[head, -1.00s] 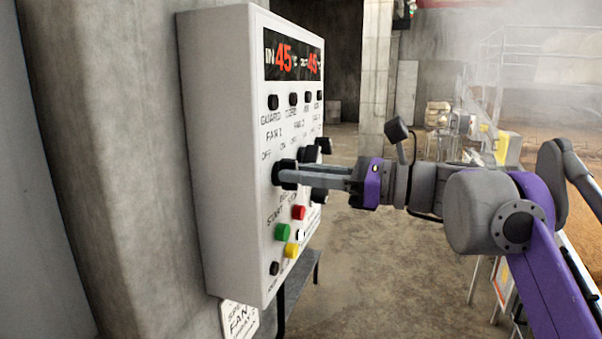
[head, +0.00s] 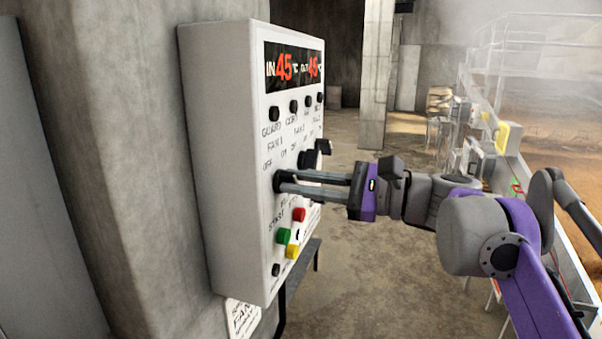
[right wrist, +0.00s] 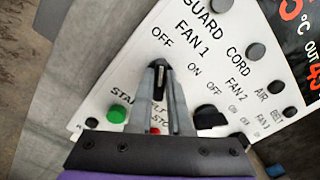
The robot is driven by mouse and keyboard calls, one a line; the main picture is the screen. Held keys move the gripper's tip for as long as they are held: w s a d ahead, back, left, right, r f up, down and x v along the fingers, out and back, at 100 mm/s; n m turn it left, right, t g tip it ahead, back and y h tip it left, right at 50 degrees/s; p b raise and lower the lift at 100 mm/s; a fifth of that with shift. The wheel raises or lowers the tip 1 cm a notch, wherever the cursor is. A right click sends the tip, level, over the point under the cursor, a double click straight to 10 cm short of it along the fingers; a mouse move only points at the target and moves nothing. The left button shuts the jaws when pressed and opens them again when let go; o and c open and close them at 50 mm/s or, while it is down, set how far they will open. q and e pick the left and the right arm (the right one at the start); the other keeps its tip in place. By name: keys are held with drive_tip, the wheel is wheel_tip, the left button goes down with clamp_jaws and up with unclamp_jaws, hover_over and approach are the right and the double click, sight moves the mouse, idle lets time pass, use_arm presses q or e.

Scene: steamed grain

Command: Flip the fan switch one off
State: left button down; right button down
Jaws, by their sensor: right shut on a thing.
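The white control box (head: 230,150) stands at the left of the head view. Its FAN 1 knob (right wrist: 158,80) is black, and in the right wrist view its tip points toward the OFF label (right wrist: 162,38). The ON label (right wrist: 194,70) lies to the right of the tip. My right gripper (head: 285,182) has its two fingers on either side of this knob at the panel face and is shut on it. In the head view the fingers partly hide the knob. My left gripper is not in view.
The FAN 2 knob (right wrist: 209,117) sits close beside the right finger. The green button (head: 283,236), red button (head: 299,215) and yellow button (head: 292,251) are just below the gripper. A concrete pillar (head: 110,150) stands behind the box. The floor to the right is open.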

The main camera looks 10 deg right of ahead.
drive_tip(key=shift+n, duration=0.3)
drive_tip(key=c, duration=0.8)
unclamp_jaws()
drive_tip(key=shift+c, duration=0.2)
drive_tip(key=v, duration=1.1)
drive_tip(key=shift+b, duration=0.3)
drive_tip(key=shift+a, duration=0.1)
